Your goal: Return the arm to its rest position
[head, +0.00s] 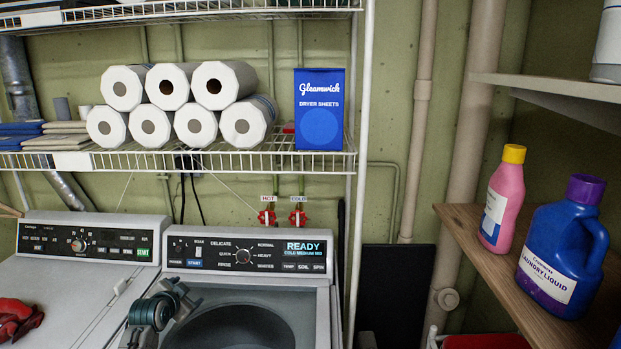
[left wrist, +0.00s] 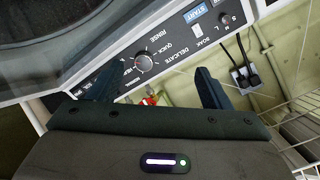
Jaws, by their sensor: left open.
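My left gripper (head: 176,291) is in the lower left of the head view, in front of the control panel (head: 248,256) of the right-hand machine, a washer whose display reads READY. In the left wrist view my left gripper (left wrist: 158,88) has its two dark fingers spread apart with nothing between them. The panel (left wrist: 150,55) appears upside down beyond the fingers, and part of the round opening shows at the top left. I cannot tell from these views how far the fingers are from the panel. My right gripper is in neither view.
A wire shelf (head: 230,161) with paper rolls and a blue dryer sheets box (head: 319,110) hangs above. A wooden shelf (head: 500,268) at right holds a pink bottle (head: 503,200) and blue laundry liquid (head: 562,248). A red item (head: 17,318) lies on the left machine (head: 80,282).

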